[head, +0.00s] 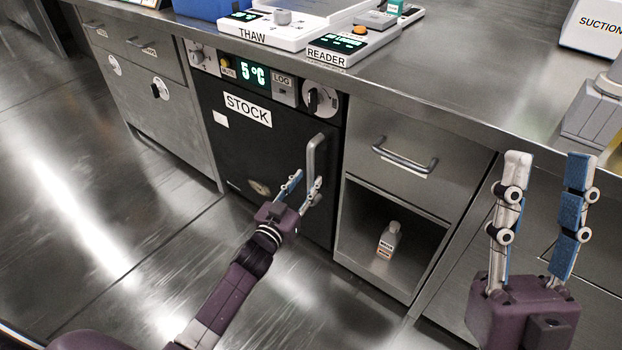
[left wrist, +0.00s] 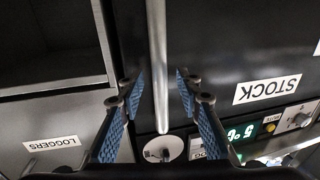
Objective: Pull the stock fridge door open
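The stock fridge door (head: 265,150) is a black panel with a white STOCK label, and it looks shut, flush with the cabinet front. It also shows in the left wrist view (left wrist: 225,55). Its handle (head: 312,155) is a silver upright bar on the door's right side. My left gripper (head: 307,179) is open at the handle's lower part. In the left wrist view the handle (left wrist: 157,60) runs between the two blue-padded fingers, with a visible gap on each side. My right gripper (head: 549,158) is open and empty, well right of the fridge.
Above the door is a control panel (head: 254,73) reading 5°C. Right of it are a drawer (head: 400,165) and an open cubby holding a small bottle (head: 389,241). The counter (head: 450,75) carries THAW and READER devices. The floor (head: 110,220) before the fridge looks clear.

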